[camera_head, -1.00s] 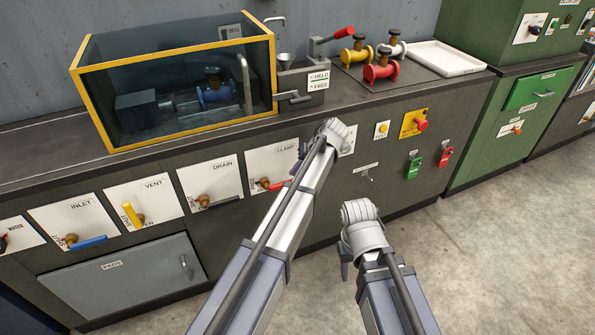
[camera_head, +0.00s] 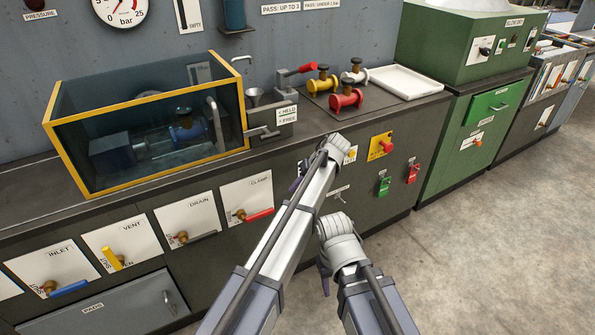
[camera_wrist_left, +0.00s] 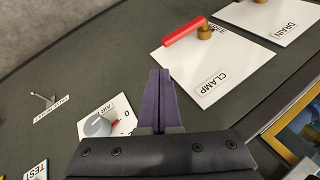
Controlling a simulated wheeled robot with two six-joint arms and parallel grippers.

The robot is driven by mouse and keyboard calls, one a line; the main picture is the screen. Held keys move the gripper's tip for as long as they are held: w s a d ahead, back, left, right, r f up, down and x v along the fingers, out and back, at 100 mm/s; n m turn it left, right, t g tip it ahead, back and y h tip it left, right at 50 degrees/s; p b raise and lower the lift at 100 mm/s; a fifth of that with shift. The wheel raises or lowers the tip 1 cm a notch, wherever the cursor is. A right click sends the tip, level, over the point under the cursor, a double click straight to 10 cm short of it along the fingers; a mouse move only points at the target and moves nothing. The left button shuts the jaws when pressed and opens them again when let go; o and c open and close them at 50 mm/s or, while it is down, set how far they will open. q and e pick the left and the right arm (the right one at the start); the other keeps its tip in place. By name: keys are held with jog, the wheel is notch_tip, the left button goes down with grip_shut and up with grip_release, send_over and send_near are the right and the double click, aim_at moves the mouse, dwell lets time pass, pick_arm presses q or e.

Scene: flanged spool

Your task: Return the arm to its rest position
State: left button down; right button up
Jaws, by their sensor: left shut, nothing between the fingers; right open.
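My left gripper (camera_head: 297,182) is in front of the cabinet face, just right of the CLAMP panel (camera_head: 247,200). In the left wrist view its purple fingers (camera_wrist_left: 157,98) are together with nothing between them. There they overlap the edge of the white CLAMP plate (camera_wrist_left: 213,72) with its red lever (camera_wrist_left: 184,43), and a grey knob (camera_wrist_left: 97,125) is beside them; contact cannot be told. My right gripper (camera_head: 325,280) is lower and further right, over the floor side of the cabinet. Mostly its wrist shows and its fingers are largely hidden; it appears empty.
A yellow-framed glass tank (camera_head: 150,95) stands on the bench at left. Red (camera_head: 346,98), yellow and white flanged spools stand on a dark mat beside a white tray (camera_head: 410,82). VENT (camera_head: 122,240) and DRAIN panels line the cabinet. Floor at right (camera_head: 480,250) is clear.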

pick_arm(q)
jog(key=s+a+f+m+h, duration=0.25)
jog(key=s+a, duration=0.25)
jog(key=s, duration=0.9)
jog(key=s+a+f+m+h, duration=0.1)
jog(key=s+a+h, duration=0.35)
jog(key=s, duration=0.95)
jog(key=s+d+m+g+y, duration=0.2)
jog(key=s+d+m, duration=0.2)
jog(key=d, duration=0.6)
notch_tip(320, 180, up, 16)
jog(key=p, duration=1.6)
jog(key=shift+s+d+r, duration=0.2)
jog(key=shift+s, duration=0.2)
